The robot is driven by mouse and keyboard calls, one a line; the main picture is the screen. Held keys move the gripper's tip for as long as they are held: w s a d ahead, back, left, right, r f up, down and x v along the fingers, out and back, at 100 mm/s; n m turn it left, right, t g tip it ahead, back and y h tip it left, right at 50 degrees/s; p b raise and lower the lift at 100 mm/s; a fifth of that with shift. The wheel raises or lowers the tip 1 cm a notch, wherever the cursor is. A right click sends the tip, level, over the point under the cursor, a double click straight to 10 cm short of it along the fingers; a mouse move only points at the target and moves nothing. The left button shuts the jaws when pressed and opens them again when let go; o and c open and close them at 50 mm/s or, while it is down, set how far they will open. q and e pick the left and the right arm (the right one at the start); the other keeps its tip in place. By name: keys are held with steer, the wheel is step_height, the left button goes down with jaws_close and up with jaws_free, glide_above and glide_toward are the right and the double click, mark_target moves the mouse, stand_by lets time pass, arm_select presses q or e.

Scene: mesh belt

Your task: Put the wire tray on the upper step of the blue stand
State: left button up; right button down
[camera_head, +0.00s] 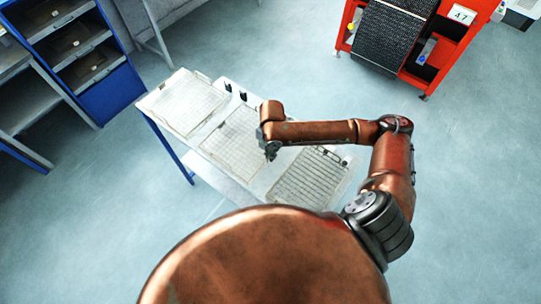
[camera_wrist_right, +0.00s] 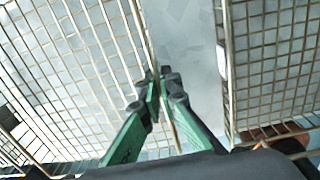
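Three wire trays lie in a row on a pale-topped table with blue legs: a left tray (camera_head: 185,100), a middle tray (camera_head: 230,139) and a right tray (camera_head: 306,180). My right gripper (camera_head: 270,155) is at the right edge of the middle tray. In the right wrist view, its green-sided fingers (camera_wrist_right: 161,84) are close together on the rim of a wire tray (camera_wrist_right: 75,70), which looks like the middle one. Another tray (camera_wrist_right: 275,65) lies apart to the right, across a bare strip. My left gripper is not in view.
A blue shelf rack (camera_head: 105,85) with dark trays stands at the upper left, beside a grey bench (camera_head: 20,100). A red cart (camera_head: 425,55) with a black mesh belt stands at the upper right. Small black items (camera_head: 235,92) sit at the table's far edge. Open floor lies right.

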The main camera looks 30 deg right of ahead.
steer(key=shift+w+f, duration=0.1)
steer(key=shift+f, duration=0.35)
steer(key=c, duration=2.2)
jaws_free()
steer(key=shift+f, duration=0.1)
steer(key=shift+o, duration=0.2)
step_height(320, 180, up, 12)
steer(key=shift+s+b, duration=0.2)
steer(key=shift+b, duration=0.1)
steer(key=shift+d, duration=0.1)
